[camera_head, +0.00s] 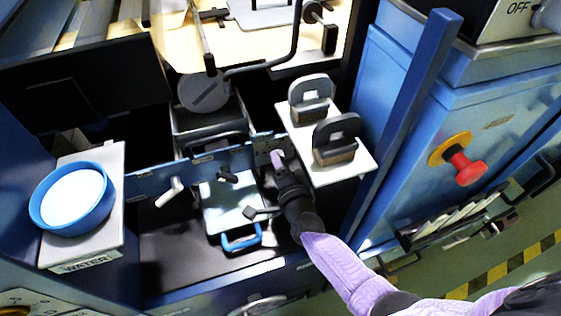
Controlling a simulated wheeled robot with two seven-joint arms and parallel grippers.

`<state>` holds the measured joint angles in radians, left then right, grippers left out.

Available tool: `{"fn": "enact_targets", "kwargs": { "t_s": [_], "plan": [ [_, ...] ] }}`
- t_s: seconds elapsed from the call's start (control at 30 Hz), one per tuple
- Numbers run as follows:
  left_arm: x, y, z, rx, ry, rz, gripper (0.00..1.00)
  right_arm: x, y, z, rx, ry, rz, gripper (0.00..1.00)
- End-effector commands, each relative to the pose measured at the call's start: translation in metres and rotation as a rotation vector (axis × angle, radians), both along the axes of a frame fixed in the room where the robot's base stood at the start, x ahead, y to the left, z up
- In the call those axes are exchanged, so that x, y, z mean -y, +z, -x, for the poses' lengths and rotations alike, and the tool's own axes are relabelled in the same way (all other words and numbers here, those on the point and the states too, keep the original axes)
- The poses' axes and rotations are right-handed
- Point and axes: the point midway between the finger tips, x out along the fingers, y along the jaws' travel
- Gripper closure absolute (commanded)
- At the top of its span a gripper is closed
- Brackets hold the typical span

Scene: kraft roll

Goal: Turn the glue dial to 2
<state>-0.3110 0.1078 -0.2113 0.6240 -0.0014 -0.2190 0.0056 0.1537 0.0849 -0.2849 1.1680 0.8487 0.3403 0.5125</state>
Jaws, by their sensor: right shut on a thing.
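My right arm comes in from the lower right, and its gripper (277,164) is at the small panel at the right end of the low blue rail. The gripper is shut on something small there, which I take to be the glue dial. The fingers and wrist cover most of it, so its number and pointer cannot be read. My left gripper does not show.
A blue bowl (43,209) with white contents stands on the left shelf marked WATER. A white shelf (330,174) with two dark upright holders juts out close to my right gripper. A blue post (408,115) and a red knob (469,172) are further right.

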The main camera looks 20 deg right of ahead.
Motion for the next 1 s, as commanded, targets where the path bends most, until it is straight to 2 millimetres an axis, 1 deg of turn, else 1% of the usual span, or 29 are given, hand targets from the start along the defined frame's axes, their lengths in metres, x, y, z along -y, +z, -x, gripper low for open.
{"fn": "enact_targets", "kwargs": {
  "t_s": [0.2, 0.4, 0.9, 0.93, 0.97, 1.0],
  "plan": [
    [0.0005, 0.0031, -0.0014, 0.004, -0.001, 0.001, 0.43, -0.0010, -0.0009, 0.0005, 0.000, 0.002, 0.103, 1.00],
    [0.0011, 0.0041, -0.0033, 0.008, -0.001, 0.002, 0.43, -0.0008, -0.0012, 0.0005, 0.003, 0.002, 0.153, 1.00],
    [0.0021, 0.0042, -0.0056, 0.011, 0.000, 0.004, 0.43, -0.0006, -0.0016, 0.0005, 0.002, 0.002, 0.170, 1.00],
    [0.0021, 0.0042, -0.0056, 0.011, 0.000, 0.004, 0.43, -0.0006, -0.0016, 0.0005, 0.002, 0.002, 0.170, 0.48],
    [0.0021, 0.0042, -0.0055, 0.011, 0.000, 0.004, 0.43, -0.0006, -0.0016, 0.0005, 0.003, 0.001, 0.170, 0.42],
    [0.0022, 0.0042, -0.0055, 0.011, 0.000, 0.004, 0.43, -0.0006, -0.0015, 0.0005, 0.003, 0.001, 0.170, 0.33]
  ]
}}
